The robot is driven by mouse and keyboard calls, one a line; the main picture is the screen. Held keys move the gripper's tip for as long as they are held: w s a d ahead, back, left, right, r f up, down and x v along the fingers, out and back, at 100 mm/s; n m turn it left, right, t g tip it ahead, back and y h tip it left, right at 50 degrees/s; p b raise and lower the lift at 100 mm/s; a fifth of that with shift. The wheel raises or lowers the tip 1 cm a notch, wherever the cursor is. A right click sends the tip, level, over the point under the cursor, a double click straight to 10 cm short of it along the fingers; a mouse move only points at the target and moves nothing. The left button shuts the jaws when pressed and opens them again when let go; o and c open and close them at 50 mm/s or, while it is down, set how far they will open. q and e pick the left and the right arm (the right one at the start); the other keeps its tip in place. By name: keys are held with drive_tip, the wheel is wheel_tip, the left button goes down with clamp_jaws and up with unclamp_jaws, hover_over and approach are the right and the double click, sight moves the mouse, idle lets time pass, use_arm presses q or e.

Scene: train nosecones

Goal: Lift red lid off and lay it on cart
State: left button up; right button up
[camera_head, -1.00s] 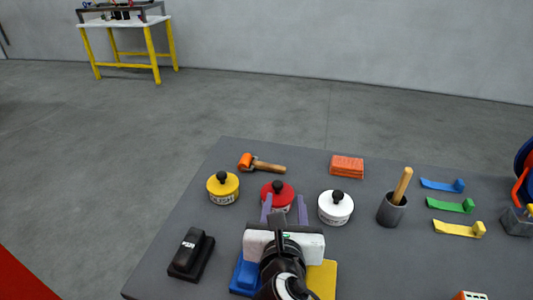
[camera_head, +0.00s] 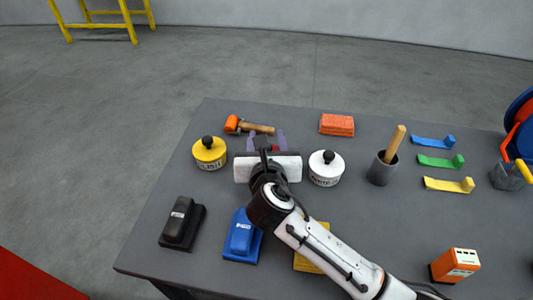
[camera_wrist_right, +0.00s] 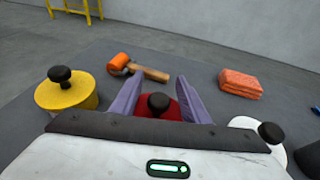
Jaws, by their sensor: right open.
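The red lid (camera_wrist_right: 158,110) with its black knob shows in the right wrist view between the two purple fingers of my right gripper (camera_wrist_right: 158,98). The fingers are open, one on each side of the knob, and I cannot tell whether they touch anything. In the head view my right gripper (camera_head: 267,140) covers most of the red lid. The cart's grey top (camera_head: 350,220) carries the red-lidded tin and the other things. My left gripper is not in view.
A yellow tin (camera_head: 209,153) stands left of the gripper and a white tin (camera_head: 325,168) right. A roller (camera_head: 250,127) and orange sponges (camera_head: 337,125) lie behind. Black (camera_head: 182,222) and blue (camera_head: 242,237) blocks lie in front. A grey cup (camera_head: 382,168) stands right.

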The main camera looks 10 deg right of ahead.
drive_tip(key=shift+w, duration=0.2)
drive_tip(key=c, duration=1)
clamp_jaws()
